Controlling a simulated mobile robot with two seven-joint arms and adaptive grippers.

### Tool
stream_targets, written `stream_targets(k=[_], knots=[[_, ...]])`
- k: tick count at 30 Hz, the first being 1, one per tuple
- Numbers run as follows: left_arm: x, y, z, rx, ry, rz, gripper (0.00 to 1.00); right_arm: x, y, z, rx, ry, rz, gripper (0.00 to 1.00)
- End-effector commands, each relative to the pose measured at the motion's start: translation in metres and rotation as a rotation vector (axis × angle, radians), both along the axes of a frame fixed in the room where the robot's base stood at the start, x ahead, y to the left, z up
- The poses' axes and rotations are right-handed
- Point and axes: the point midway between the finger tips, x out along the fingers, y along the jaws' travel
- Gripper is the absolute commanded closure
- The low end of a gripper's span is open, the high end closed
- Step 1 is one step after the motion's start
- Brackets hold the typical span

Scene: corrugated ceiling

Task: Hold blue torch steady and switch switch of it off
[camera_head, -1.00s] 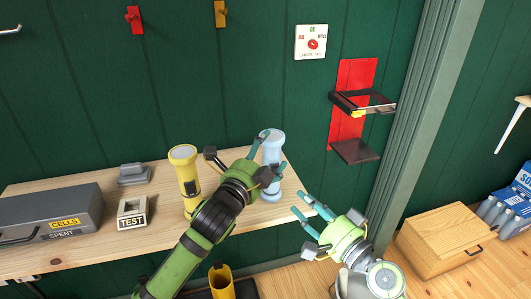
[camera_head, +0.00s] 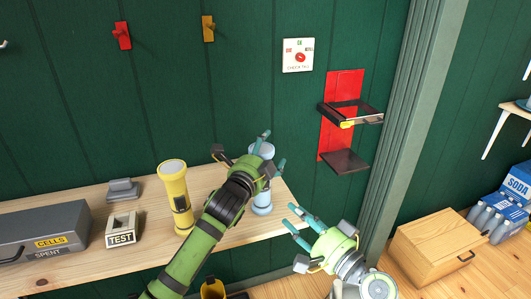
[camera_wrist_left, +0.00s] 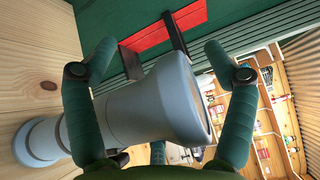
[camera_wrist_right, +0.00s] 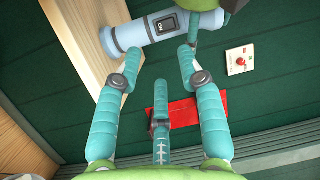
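The blue torch (camera_head: 262,207) stands upright at the right end of the wooden shelf. My left gripper (camera_head: 272,152) is open at its upper part. In the left wrist view the torch's head (camera_wrist_left: 160,100) lies between the spread fingers, with a gap to the right finger. In the right wrist view the torch's dark switch (camera_wrist_right: 166,23) faces me and appears marked ON; my left gripper hides the torch's upper end. My right gripper (camera_head: 290,216) is open and empty, to the right of the torch and apart from it. In the right wrist view its fingers point towards the torch.
A yellow torch (camera_head: 173,195) stands left of my left arm. A TEST block (camera_head: 121,230) and a grey CELLS box (camera_head: 40,235) stand further left on the shelf (camera_head: 90,200). A red wall bracket (camera_head: 343,115) is at the right. A wooden box (camera_head: 440,245) is on the floor.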

Motion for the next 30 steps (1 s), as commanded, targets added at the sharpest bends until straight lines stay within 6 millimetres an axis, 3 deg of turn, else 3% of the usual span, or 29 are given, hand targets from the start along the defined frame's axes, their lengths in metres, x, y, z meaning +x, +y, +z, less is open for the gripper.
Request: stream_targets(k=[1, 5, 6, 9, 10, 12, 17, 24, 30], knots=[[0.0, 0.0, 0.0, 0.0, 0.0, 0.0, 0.32, 0.0, 0.0, 0.0, 0.0, 0.0, 0.0, 0.61], [0.0, 0.0, -0.001, 0.0, 0.001, 0.0, 0.84, 0.0, 0.0, 0.0, 0.0, 0.0, 0.0, 0.61], [0.0, 0.0, -0.001, 0.0, 0.001, 0.0, 0.9, 0.0, 0.0, 0.0, 0.0, 0.0, 0.0, 0.61], [0.0, 0.0, -0.001, 0.001, 0.002, 0.0, 0.9, 0.0, 0.0, 0.0, 0.0, 0.0, 0.0, 0.61], [0.0, 0.0, -0.001, 0.001, 0.003, 0.0, 0.9, 0.0, 0.0, 0.0, 0.0, 0.0, 0.0, 0.69], [0.0, 0.0, -0.002, 0.001, 0.003, 0.001, 0.9, 0.0, 0.0, -0.001, -0.01, -0.004, -0.002, 0.97], [0.0, 0.001, -0.003, 0.002, 0.005, 0.001, 0.9, -0.001, 0.0, -0.011, -0.178, -0.075, -0.046, 1.0], [0.0, 0.001, -0.003, 0.003, 0.006, 0.001, 0.9, -0.009, -0.005, -0.033, -0.852, -0.391, -0.178, 1.0], [0.0, 0.001, -0.004, 0.003, 0.008, 0.002, 0.91, -0.025, -0.007, -0.031, -1.49, -0.725, -0.258, 1.0]])
